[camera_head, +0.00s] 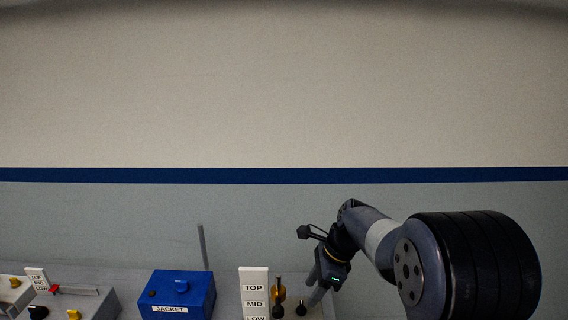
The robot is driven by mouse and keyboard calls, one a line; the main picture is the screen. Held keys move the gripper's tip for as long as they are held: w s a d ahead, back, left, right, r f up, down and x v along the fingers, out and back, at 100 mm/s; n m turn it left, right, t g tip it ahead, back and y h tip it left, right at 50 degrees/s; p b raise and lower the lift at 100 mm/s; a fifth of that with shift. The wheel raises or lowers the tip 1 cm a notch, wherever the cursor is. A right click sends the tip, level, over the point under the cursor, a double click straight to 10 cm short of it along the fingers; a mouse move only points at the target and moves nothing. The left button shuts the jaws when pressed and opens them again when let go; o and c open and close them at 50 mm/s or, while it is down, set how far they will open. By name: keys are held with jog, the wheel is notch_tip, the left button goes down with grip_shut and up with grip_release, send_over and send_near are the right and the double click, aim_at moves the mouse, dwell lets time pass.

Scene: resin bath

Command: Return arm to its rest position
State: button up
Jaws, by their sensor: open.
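My arm reaches in from the lower right, its large dark joint nearest the camera. My gripper (315,294) points down and to the left at its far end, over the right end of the equipment. It is open, and no object shows between its fingers. Its fingertips are close to a black knob (301,310) and a yellow part on a post (278,293); I cannot tell whether they touch. A white plate (254,285) marked TOP, MID and LOW stands just left of them.
A blue box (176,294) labelled JACKET stands left of the plate, with a thin grey rod (203,246) behind it. Farther left is a grey unit with a red pointer (55,289) and another TOP-marked plate (37,279). The space above, before the wall, is clear.

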jog(key=v, duration=0.5)
jog(key=x, duration=1)
jog(key=shift+f, duration=0.25)
jog(key=shift+a+f+n, duration=0.1)
jog(key=shift+f+n, duration=0.2)
jog(key=shift+n, duration=0.1)
jog(key=shift+w+n+g+b, duration=0.1)
jog(key=shift+n+g+b, duration=0.2)
jog(key=shift+n+b, duration=0.2)
jog(key=s+v, duration=0.1)
jog(key=v, duration=1)
jog(key=n+h, duration=0.5)
jog(key=n, duration=1.3)
send_near(302, 304)
jog(key=f, duration=0.8)
jog(key=shift+s+f, duration=0.2)
jog(key=shift+f, duration=0.15)
